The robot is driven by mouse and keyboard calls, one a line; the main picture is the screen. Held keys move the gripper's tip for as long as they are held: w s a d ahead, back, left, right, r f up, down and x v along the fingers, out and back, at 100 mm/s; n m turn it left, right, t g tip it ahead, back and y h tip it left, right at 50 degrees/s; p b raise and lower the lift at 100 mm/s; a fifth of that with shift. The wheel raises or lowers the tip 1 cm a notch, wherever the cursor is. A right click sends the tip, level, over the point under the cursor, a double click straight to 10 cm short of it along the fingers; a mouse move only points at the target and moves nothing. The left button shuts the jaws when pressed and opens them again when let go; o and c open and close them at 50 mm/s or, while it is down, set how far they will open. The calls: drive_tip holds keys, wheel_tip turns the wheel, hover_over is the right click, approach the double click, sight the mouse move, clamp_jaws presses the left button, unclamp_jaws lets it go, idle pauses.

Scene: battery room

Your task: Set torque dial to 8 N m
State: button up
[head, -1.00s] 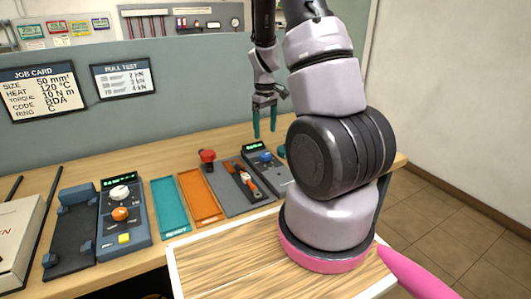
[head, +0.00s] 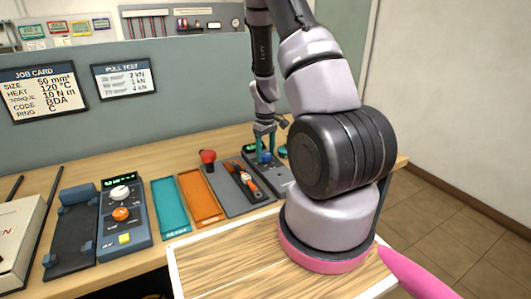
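A dark grey device with a blue round dial (head: 265,157) and a small green display stands at the back right of the bench; I take this to be the torque dial, but its markings are too small to read. My gripper (head: 265,154) points down over this dial. Its two teal fingers stand apart, one on each side of the blue knob. Whether they touch it cannot be told. The fingers and wrist partly hide the dial and display. The job card (head: 42,92) on the panel reads torque 10 N m.
Left of the device lie a grey tray with an orange-handled tool (head: 243,180), a red knob (head: 208,156), an orange tray (head: 198,196) and a teal tray (head: 169,207). A second device (head: 123,217) with white and orange dials stands further left. My arm hides the bench's right part.

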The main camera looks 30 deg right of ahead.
clamp_jaws()
drive_tip(key=shift+m, duration=0.3)
drive_tip(key=m, duration=1.1)
idle(0.4)
drive_tip(key=o, duration=0.5)
unclamp_jaws()
